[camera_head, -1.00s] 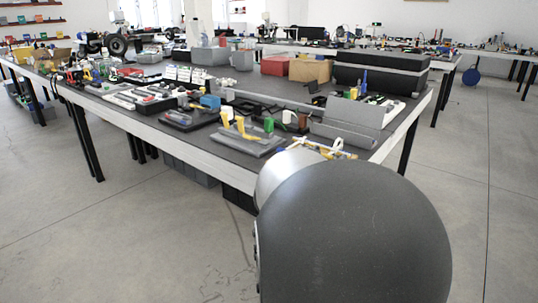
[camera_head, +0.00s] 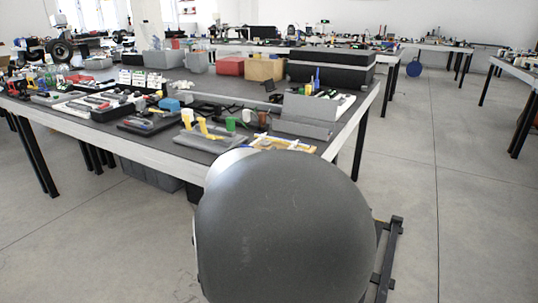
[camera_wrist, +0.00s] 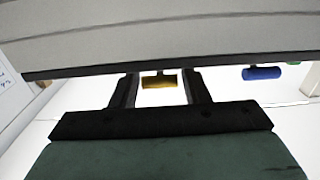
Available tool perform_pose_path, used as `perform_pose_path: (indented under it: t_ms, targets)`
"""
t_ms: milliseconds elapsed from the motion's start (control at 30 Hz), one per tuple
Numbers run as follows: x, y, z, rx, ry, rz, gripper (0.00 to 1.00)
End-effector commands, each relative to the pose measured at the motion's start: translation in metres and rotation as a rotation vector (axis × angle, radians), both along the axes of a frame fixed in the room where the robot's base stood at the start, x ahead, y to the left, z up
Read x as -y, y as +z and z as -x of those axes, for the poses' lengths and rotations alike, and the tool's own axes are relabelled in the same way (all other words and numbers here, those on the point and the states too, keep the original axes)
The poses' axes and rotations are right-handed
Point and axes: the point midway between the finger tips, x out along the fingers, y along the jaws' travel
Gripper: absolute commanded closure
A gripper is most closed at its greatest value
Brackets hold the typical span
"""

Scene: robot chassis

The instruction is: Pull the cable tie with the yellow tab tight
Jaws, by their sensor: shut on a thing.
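In the wrist view, the yellow tab (camera_wrist: 159,82) sits between the two dark fingers of my gripper (camera_wrist: 162,88), which is shut on it. A short dark stem runs up from the tab toward a wide grey surface (camera_wrist: 160,35) across the top of the view. A blue tab (camera_wrist: 262,73) hangs to the right, clear of the fingers. The tie's loop is hidden. In the head view, my own arm hides the gripper and the yellow tab.
The long dark-topped table (camera_head: 170,148) fills the left and middle of the head view. It holds a grey tray with yellow pieces (camera_head: 207,138), a grey box (camera_head: 310,105), a black case (camera_head: 330,70) and many small parts. The floor (camera_head: 440,190) to the right is mostly open.

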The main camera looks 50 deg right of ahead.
Motion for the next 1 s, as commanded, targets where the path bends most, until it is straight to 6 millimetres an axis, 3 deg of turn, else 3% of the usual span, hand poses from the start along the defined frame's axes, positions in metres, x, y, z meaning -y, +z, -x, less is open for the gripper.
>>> perform_pose_path:
  t_ms: [167,200,233,533,667,1000]
  targets:
    - [-0.004,-0.003,0.0,-0.003,0.003,-0.004,0.99]
    - [-0.004,-0.003,0.0,-0.003,0.003,-0.004,0.47]
    - [-0.004,-0.003,0.0,-0.003,0.003,-0.004,0.41]
    - [-0.004,-0.002,0.0,-0.002,0.003,-0.003,0.41]
    - [-0.015,0.0,0.002,-0.001,0.004,-0.003,0.41]
    - [-0.09,0.002,0.016,-0.002,0.009,-0.002,0.41]
